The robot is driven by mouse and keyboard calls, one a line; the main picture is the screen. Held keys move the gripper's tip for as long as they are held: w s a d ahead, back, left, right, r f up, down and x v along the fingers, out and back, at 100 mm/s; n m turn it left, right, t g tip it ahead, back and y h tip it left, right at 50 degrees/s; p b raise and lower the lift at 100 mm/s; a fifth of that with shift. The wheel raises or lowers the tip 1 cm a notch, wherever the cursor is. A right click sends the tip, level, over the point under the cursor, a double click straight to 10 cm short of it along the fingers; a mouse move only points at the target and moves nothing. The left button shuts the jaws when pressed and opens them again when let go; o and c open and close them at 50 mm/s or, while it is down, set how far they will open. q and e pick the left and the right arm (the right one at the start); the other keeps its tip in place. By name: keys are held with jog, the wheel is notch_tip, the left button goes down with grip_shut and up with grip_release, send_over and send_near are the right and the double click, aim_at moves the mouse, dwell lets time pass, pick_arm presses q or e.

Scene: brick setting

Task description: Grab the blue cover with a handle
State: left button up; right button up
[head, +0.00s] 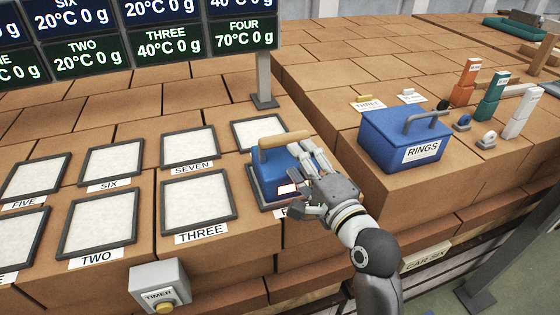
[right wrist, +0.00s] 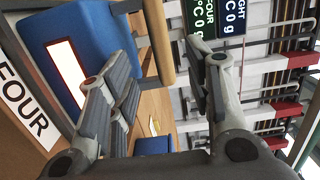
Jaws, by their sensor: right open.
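A blue block-like piece with a wooden bar handle (head: 284,139) along its top stands on the FOUR pad (head: 256,190). The blue body (right wrist: 75,38) also shows in the right wrist view, with a red-edged white label on its side. My right gripper (head: 306,170) is open at the right side of this piece. In the right wrist view the wooden handle (right wrist: 157,40) lies between the spread fingers, with a gap to the right finger. Contact with the left finger cannot be told. A second blue box with a grey handle, labelled RINGS (head: 405,138), stands to the right. My left gripper is out of view.
Framed white pads, among them THREE (head: 199,200) and SEVEN (head: 188,146), lie left of the blue piece. A sign post (head: 264,80) stands behind it. A timer box (head: 159,286) is at the front edge. Orange, teal and white blocks stand at the right.

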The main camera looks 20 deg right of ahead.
aim_at(287, 142)
jog(key=w, duration=0.2)
jog(key=shift+w+a+r+p, duration=0.15)
jog(key=shift+w+a+p, duration=0.1)
jog(key=shift+w+p, duration=0.1)
jog(key=shift+w, duration=0.3)
jog(key=w, duration=0.1)
jog(key=w+p, duration=0.1)
jog(key=w, duration=0.2)
jog(key=shift+w+a, duration=0.35)
jog(key=shift+w, duration=0.35)
jog(key=shift+s, duration=0.1)
jog(key=shift+c, duration=1.3)
grip_shut()
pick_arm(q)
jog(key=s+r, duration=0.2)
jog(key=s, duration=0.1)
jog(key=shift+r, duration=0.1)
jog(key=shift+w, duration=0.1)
